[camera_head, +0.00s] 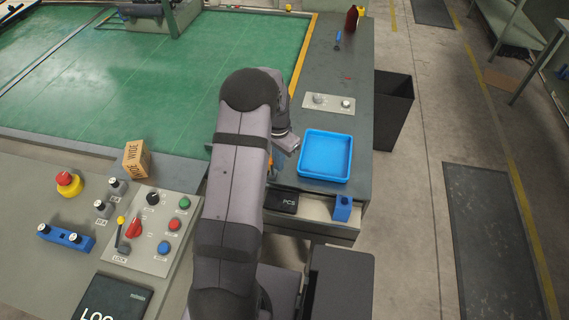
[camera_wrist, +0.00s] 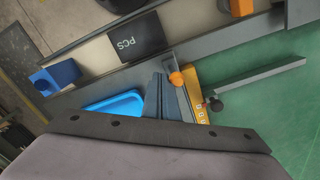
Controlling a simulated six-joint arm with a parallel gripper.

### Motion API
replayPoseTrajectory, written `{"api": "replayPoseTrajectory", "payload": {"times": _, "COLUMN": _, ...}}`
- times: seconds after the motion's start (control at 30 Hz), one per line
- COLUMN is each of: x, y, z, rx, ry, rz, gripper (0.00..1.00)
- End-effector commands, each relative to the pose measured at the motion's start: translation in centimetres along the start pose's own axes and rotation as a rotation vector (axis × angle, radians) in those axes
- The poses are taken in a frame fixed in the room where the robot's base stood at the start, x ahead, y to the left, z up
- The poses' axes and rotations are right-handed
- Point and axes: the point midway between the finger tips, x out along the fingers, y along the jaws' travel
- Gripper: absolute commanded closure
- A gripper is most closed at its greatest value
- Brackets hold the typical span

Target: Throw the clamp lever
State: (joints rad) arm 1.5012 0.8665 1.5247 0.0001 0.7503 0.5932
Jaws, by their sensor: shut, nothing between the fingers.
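An orange ball knob (camera_wrist: 176,79), which looks like the end of the clamp lever, shows in the wrist view beside a yellow strip; its shaft is not clear. A bit of orange (camera_head: 270,166) shows beside my arm in the head view. My gripper (camera_wrist: 161,84) is shut and empty, with its dark fingertips close to the knob; I cannot tell whether they touch it. In the head view my arm hides the fingers and most of the clamp area.
A blue tray (camera_head: 326,156) stands right of my arm, with a small blue block (camera_head: 342,208) and a black PCS plate (camera_head: 282,201) in front. A grey bar (camera_wrist: 262,82) extends over the green surface. A control panel (camera_head: 152,230) and a WIDE block (camera_head: 137,159) are at left.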

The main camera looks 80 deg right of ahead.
Motion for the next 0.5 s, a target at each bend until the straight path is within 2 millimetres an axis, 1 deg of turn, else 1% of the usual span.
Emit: {"api": "replayPoseTrajectory", "payload": {"times": 0.5, "x": 0.2, "y": -1.2, "z": 0.7, "rx": -0.001, "ry": 0.0, "rz": 0.0, "gripper": 1.0}}
